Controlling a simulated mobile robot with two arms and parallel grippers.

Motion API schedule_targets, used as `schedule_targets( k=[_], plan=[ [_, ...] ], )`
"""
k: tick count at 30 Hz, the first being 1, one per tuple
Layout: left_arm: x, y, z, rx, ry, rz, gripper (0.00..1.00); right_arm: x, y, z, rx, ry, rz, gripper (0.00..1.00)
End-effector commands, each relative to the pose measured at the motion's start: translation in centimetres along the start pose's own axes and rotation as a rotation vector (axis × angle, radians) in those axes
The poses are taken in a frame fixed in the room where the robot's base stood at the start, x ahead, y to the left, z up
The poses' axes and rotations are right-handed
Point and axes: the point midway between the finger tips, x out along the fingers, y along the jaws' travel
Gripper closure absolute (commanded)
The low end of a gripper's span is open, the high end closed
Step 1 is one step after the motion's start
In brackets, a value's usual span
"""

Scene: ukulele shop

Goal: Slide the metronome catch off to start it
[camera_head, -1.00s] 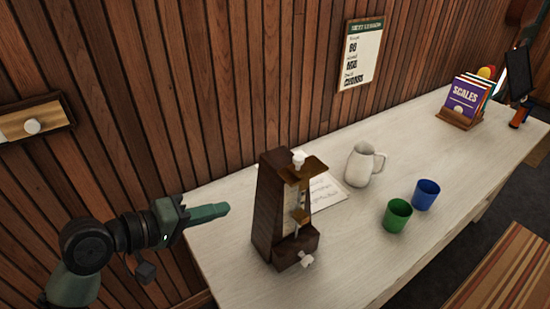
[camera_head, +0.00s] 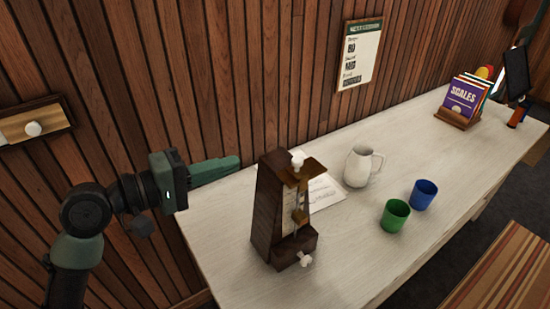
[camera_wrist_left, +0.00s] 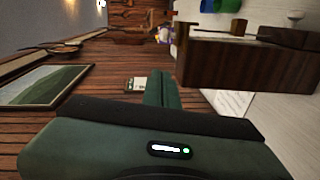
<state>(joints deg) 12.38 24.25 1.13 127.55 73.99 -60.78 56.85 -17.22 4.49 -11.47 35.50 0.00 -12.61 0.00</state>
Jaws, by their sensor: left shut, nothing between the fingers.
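The dark brown metronome (camera_head: 268,215) stands upright near the end of the pale counter. A brown piece with a white knob (camera_head: 298,160) sits at its top; I take this for the catch. A pendulum rod with a brown weight (camera_head: 299,215) shows on its front, and a white key (camera_head: 305,259) low down. My left gripper (camera_head: 238,162) is shut and empty, left of the metronome's top and apart from it. In the left wrist view its fingers (camera_wrist_left: 163,88) point past the metronome's side (camera_wrist_left: 250,65). My right gripper is out of view.
On the counter (camera_head: 355,255), a paper sheet (camera_head: 325,192) lies behind the metronome. A white jug (camera_head: 358,167), a green cup (camera_head: 395,214) and a blue cup (camera_head: 424,194) stand to its right. A book rack (camera_head: 457,119) is farther off. The plank wall (camera_head: 220,90) runs behind.

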Motion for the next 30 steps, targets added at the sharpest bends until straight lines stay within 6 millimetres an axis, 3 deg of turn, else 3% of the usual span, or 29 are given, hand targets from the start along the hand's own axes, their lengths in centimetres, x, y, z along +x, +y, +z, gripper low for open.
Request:
schedule_targets(
  k=[9, 12, 19, 30],
  plan=[
    [6.9, 0.4, 0.0, -0.002, -0.002, 0.002, 1.0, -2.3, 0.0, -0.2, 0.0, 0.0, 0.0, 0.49],
    [8.0, 0.3, 1.3, -0.004, -0.003, 0.001, 1.0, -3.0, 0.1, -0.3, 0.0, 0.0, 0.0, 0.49],
    [9.4, 0.1, 2.7, -0.001, 0.0, 0.0, 1.0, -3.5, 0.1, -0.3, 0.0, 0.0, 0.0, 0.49],
    [9.6, 0.0, 2.9, 0.0, 0.001, -0.001, 1.0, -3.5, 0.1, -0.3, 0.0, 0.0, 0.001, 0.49]
  ],
)
